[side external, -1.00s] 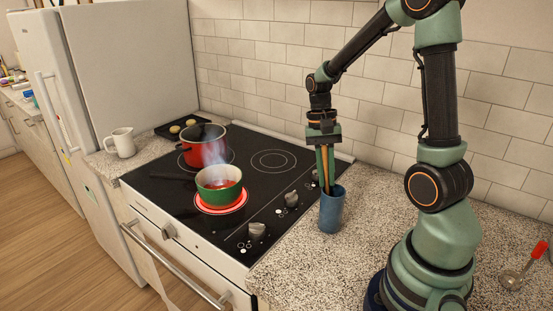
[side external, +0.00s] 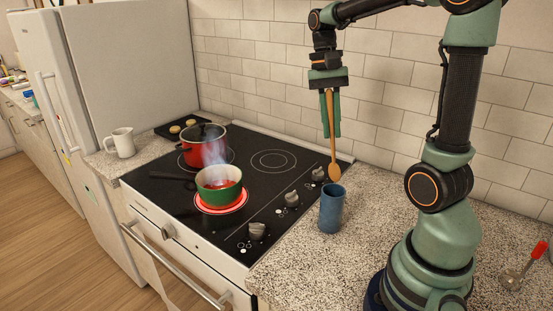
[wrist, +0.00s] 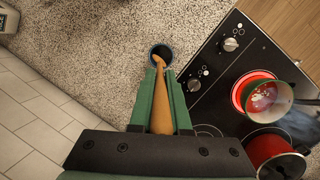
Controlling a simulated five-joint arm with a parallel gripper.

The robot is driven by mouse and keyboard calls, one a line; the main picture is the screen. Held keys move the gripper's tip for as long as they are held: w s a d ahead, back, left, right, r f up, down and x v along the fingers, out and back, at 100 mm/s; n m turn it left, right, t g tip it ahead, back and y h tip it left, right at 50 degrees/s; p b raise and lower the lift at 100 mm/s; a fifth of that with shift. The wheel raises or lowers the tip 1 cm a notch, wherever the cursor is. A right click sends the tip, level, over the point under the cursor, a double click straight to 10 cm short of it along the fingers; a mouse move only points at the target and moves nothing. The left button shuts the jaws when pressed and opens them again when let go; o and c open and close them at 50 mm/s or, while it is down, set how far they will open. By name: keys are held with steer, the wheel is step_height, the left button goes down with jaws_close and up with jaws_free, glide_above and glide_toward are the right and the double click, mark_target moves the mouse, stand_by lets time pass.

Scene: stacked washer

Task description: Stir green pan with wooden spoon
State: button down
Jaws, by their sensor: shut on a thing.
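My gripper (side external: 331,115) is shut on the wooden spoon (side external: 334,171), which hangs bowl end down above the blue cup (side external: 331,210). The spoon is clear of the cup's rim. In the wrist view the spoon (wrist: 161,98) lies between my green fingers, and the cup (wrist: 161,54) shows just beyond its tip. The green pan (side external: 219,187) sits on a red glowing burner, to the left of the cup, with red contents and steam rising. In the wrist view the green pan (wrist: 272,98) is at the right.
A red pot (side external: 202,145) stands behind the green pan on the black cooktop (side external: 268,189). A white pitcher (side external: 121,143) is on the left counter. A tiled wall runs behind.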

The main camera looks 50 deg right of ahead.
steer(key=v, duration=0.4)
steer(key=s+v, duration=0.1)
steer(key=v, duration=0.1)
steer(key=shift+a+r, duration=0.35)
steer(key=shift+r, duration=0.05)
steer(key=w+a+f+n+t+h, duration=0.15)
steer(key=w+a+f+n, duration=0.3)
steer(key=w, duration=0.85)
steer(key=w+a+f+n+t, duration=0.25)
steer(key=w+a+n, duration=0.2)
steer(key=w, duration=0.95)
step_height(320, 180, down, 13)
steer(key=shift+d+r+g, duration=0.25)
steer(key=shift+d+g, duration=0.05)
steer(key=shift+d, duration=0.1)
steer(key=shift+s, duration=0.1)
